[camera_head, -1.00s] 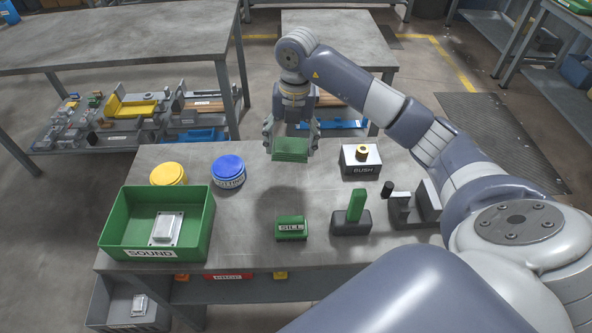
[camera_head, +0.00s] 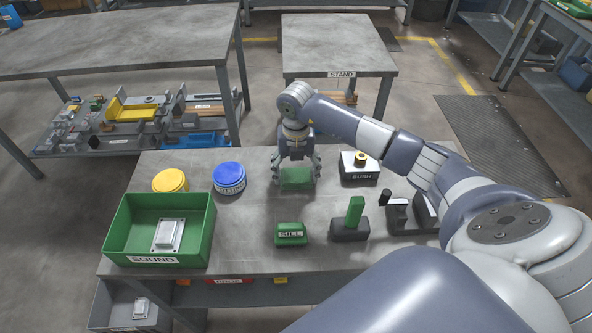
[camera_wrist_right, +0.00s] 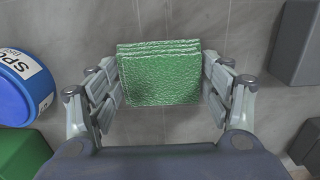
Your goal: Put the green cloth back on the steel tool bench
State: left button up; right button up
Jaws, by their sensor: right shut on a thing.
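The green cloth (camera_head: 297,179) is a folded, textured block. My right gripper (camera_head: 296,172) is shut on it, one finger on each side, low over the steel tool bench (camera_head: 262,208). In the right wrist view the cloth (camera_wrist_right: 160,75) sits between the fingertips of the gripper (camera_wrist_right: 160,88). I cannot tell for sure whether its underside touches the bench top. My left gripper does not show.
A blue round tin (camera_head: 229,178) stands left of the cloth and a dark box labelled BUSH (camera_head: 360,173) stands right. In front are a green SILL block (camera_head: 291,234) and a dark block with a green upright (camera_head: 350,222). The green SOUND tray (camera_head: 205,225) is at left.

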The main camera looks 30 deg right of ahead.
aim_at(296, 174)
jog(key=o, duration=0.9)
jog(key=shift+o, duration=0.2)
notch_tip(296, 174, up, 12)
jog(key=b, duration=0.2)
jog(key=shift+s, duration=0.1)
